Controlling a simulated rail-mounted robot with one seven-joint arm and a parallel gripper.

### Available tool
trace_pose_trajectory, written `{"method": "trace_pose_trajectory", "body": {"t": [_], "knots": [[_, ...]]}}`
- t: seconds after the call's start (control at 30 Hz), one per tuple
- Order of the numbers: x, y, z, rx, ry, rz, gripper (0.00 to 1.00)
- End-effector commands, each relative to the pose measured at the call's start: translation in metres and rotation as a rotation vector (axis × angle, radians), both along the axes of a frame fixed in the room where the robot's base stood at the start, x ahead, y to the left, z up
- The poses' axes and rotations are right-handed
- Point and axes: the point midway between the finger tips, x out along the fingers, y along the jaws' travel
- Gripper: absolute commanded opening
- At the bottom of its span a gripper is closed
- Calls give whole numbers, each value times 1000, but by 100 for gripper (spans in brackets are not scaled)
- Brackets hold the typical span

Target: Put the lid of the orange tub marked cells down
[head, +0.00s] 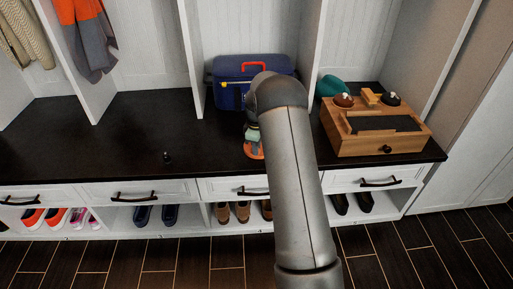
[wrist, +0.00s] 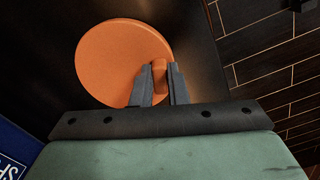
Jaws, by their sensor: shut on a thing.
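The orange lid (wrist: 115,62) is a round, flat disc with a small raised knob (wrist: 160,72) near one edge in the wrist view. My gripper (wrist: 162,80) is shut on that knob, with one dark finger on each side. In the head view the orange lid (head: 254,153) shows just below my gripper (head: 252,142), over the front part of the dark counter. Whether it touches the counter or hangs a little above it, I cannot tell. I see no tub body and no "cells" marking; my arm hides part of the counter.
A small black object (head: 167,156) is left on the dark counter (head: 90,150), which is otherwise clear there.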

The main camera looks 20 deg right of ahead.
Motion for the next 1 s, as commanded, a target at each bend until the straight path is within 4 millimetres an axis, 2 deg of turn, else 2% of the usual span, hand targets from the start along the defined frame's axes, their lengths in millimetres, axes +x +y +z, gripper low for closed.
{"method": "trace_pose_trajectory", "body": {"t": [0.1, 0.13, 0.2, 0.57, 0.67, 1.0], "knots": [[0, 0, -4, 1, 1, 0, 0], [0, 0, -4, 1, 1, 0, 16], [0, 0, -3, 0, 0, 0, 35], [0, 0, 3, -1, -1, 0, 35], [1, 0, 16, 0, -3, 0, 35], [1, 0, 88, -1, -3, 1, 35]]}}
